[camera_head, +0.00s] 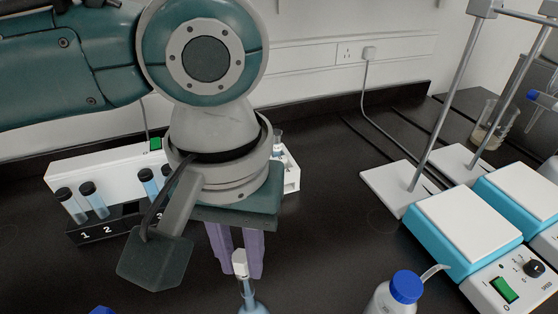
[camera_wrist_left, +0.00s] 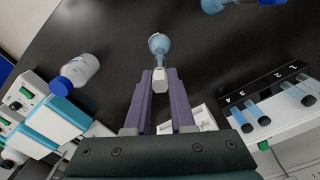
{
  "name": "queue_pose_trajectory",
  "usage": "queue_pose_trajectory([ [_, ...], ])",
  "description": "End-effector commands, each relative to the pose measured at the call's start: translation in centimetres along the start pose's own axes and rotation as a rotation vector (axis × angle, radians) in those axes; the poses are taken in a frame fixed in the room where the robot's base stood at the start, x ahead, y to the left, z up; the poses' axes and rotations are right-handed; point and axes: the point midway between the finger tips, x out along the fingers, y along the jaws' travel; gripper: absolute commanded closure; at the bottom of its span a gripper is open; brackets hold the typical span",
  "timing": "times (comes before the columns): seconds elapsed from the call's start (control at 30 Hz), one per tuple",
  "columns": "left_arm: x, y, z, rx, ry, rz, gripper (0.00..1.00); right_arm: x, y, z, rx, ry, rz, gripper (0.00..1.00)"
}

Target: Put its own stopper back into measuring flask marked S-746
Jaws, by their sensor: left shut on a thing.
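A small measuring flask (camera_head: 252,304) with pale blue liquid stands on the black bench at the bottom of the head view. In the left wrist view the flask (camera_wrist_left: 159,43) lies just beyond my fingertips. Its marking is not readable. My left gripper (camera_head: 238,272), with purple fingers, points down over it and is shut on a white stopper (camera_head: 239,257). The stopper (camera_wrist_left: 160,80) also shows between the fingers in the left wrist view. It lines up with the flask's neck; I cannot tell whether it sits in the mouth. My right gripper is out of view.
A numbered black rack (camera_head: 112,222) with blue-filled vials stands at left. A blue-capped bottle (camera_head: 392,292) is right of the flask. Hotplate stirrers (camera_head: 465,228) and stands fill the right side. Another glass vessel (camera_wrist_left: 213,5) shows at the wrist view's top edge.

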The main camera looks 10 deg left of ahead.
Motion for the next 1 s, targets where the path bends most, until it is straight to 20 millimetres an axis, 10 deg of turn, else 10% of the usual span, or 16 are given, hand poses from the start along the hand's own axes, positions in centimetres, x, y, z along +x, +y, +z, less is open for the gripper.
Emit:
queue_pose_trajectory([
  [0.67, 0.87, 0.01, 0.03, 0.000, -0.001, 0.000, 1.00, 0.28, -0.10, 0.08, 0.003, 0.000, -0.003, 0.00],
  [0.7, 0.87, 0.01, 0.03, 0.000, -0.001, 0.000, 0.74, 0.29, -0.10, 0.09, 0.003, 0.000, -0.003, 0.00],
  [1.0, 0.86, 0.00, 0.02, 0.000, 0.000, 0.000, 0.43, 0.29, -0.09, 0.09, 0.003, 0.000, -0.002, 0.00],
])
